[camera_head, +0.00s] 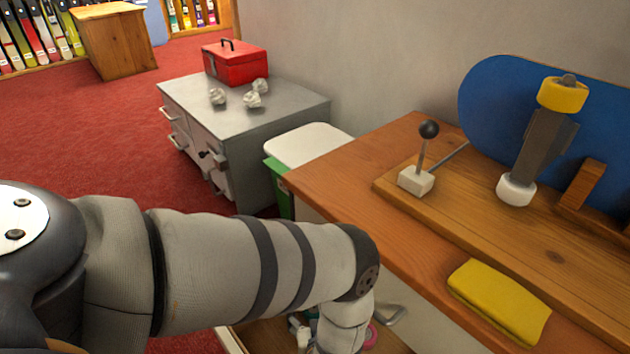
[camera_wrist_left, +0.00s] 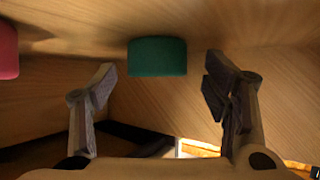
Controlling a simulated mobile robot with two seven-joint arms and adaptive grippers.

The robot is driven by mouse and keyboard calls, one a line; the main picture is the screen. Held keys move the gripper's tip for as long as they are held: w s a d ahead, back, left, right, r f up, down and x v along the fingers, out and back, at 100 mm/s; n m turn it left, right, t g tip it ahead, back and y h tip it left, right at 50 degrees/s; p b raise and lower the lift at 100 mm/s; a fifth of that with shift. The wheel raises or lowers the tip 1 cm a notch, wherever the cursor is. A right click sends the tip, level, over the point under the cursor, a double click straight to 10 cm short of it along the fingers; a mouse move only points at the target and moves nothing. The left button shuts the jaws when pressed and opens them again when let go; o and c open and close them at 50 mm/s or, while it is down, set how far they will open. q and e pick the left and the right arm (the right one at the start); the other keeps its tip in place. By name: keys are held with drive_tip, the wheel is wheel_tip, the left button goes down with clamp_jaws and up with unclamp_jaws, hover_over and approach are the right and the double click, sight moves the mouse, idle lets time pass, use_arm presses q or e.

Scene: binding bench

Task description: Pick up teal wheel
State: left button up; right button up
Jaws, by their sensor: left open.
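The teal wheel (camera_wrist_left: 157,57) shows in the left wrist view as a dark teal, short cylinder seen from its side, at the top centre on a wooden surface. My left gripper (camera_wrist_left: 160,88) is open, with its fingers spread to either side below the wheel in the picture. The wheel lies ahead of the gap between the fingers, and nothing is between them. In the head view my left arm reaches down into an open drawer (camera_head: 278,338); its gripper is mostly hidden there. The teal wheel cannot be made out clearly in the head view. My right gripper is not in view.
A pink thing (camera_wrist_left: 8,50) is at the left edge of the wrist view. Wooden drawer walls are close around the gripper. Above the drawer, the bench holds a yellow cloth (camera_head: 499,301) and a lever with a black knob (camera_head: 428,130). A grey cabinet (camera_head: 240,125) stands behind.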

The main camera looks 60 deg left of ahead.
use_arm(q)
drive_tip(key=shift+w+a+f, duration=0.15)
drive_tip(key=shift+a, duration=0.05)
drive_tip(key=c, duration=1.2)
